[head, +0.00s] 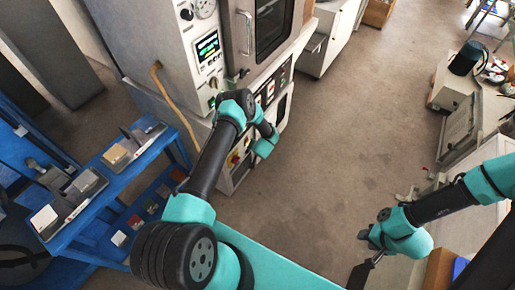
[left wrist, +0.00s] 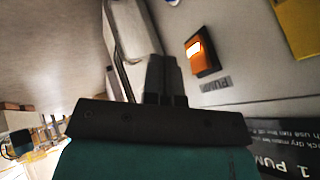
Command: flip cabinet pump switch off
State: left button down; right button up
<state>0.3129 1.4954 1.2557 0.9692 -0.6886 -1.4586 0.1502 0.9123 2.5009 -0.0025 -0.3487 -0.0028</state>
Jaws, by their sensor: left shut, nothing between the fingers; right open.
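The pump switch (left wrist: 202,55) is an orange rocker, glowing, in a dark housing on the grey cabinet panel (left wrist: 240,30), with a small label (left wrist: 215,84) beside it. My left gripper (left wrist: 163,78) is shut and empty; in the left wrist view its fingertips are just left of the switch, and I see no clear contact. In the head view, my left arm reaches to the front of the tall grey cabinet (head: 155,40), and its fingertips are hidden there. My right gripper (head: 366,256) is open and empty above the floor at lower right.
A black placard (left wrist: 285,150) reading "1 PUMP" and a yellow patch (left wrist: 300,25) are near the switch. A blue cart (head: 85,215) with tiles stands left of the cabinet. A grey bench (head: 465,115) stands at right. The floor (head: 335,130) between is clear.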

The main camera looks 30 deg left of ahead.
aim_at(248, 141)
pick_arm(q)
jog(key=shift+w+a+r, duration=0.1)
jog(key=shift+a+r, duration=0.05)
jog(key=shift+a, duration=0.7)
jog(key=shift+w+a+r, duration=0.1)
jog(key=shift+a+r, duration=0.05)
jog(key=shift+a, duration=0.7)
jog(key=shift+a+r, duration=0.15)
jog(key=shift+a, duration=0.2)
jog(key=shift+r, duration=0.1)
jog(key=shift+r, duration=0.7)
